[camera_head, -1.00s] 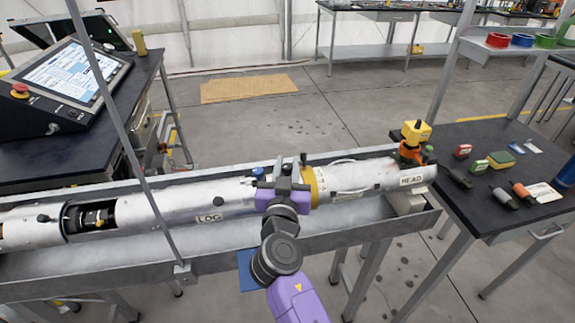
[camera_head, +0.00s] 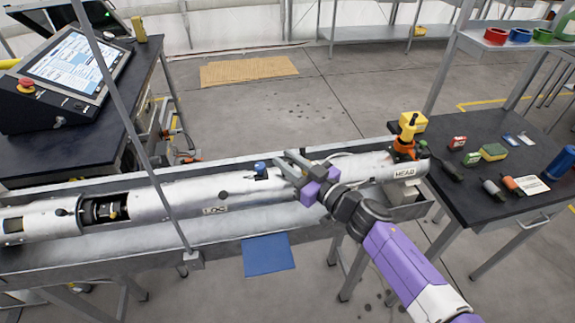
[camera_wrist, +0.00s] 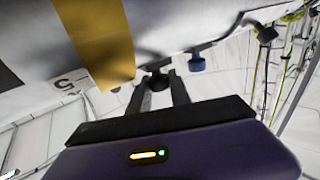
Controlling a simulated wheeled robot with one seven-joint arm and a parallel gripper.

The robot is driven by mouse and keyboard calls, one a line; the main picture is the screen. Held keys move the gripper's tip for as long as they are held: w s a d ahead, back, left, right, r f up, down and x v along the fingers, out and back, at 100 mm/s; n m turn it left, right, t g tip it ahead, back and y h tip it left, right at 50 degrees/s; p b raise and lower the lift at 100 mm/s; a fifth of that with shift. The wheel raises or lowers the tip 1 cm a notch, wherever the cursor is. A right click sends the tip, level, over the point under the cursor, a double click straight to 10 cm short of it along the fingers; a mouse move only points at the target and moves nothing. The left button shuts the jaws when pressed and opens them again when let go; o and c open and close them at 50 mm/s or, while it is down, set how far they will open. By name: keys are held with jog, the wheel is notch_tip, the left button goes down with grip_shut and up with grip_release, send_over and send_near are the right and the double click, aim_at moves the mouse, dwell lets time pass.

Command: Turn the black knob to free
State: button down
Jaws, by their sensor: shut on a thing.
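A long silvery tube (camera_head: 170,200) lies along a metal trough, with the labels LOG and HEAD on it. My gripper (camera_head: 284,166) is at the tube's upper side, between the LOG label and the HEAD end. In the wrist view my gripper's two fingers (camera_wrist: 160,88) are close together around a small black knob (camera_wrist: 158,81) on the tube's underside as pictured. The knob is hidden in the head view. A blue knob (camera_wrist: 196,62) is beside it, apart from the fingers, and also shows in the head view (camera_head: 260,168). Which way the black knob is turned cannot be told.
A slanting grey post (camera_head: 132,140) crosses in front of the trough (camera_head: 110,252). A screen console (camera_head: 70,75) stands left. A dark table (camera_head: 470,200) with tools stands right. A blue mat (camera_head: 268,256) lies below.

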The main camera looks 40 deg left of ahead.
jog(key=shift+w+f+n+g+b, duration=0.15)
jog(key=shift+n+g+b, duration=0.55)
jog(key=shift+b, duration=1.1)
jog(key=shift+s+f+n+g+b, duration=0.15)
jog(key=shift+n+g+b, duration=0.3)
jog(key=shift+g+b, duration=0.9)
jog(key=shift+w+f+n+g+b, duration=0.15)
jog(key=shift+n+g+b, duration=0.35)
jog(key=shift+b, duration=1.7)
jog(key=n+g+b, duration=0.1)
jog(key=b, duration=0.3)
jog(key=shift+g+b, duration=0.35)
jog(key=shift+b, duration=0.05)
jog(key=shift+s+r+n+g+h+b, duration=0.25)
jog(key=shift+r+n+g+b, duration=0.3)
jog(key=shift+b, duration=0.5)
jog(key=shift+a+f, duration=0.1)
jog(key=shift+f, duration=0.05)
jog(key=c, duration=1.2)
grip_release()
jog(key=shift+w, duration=0.1)
jog(key=shift+v, duration=3.9)
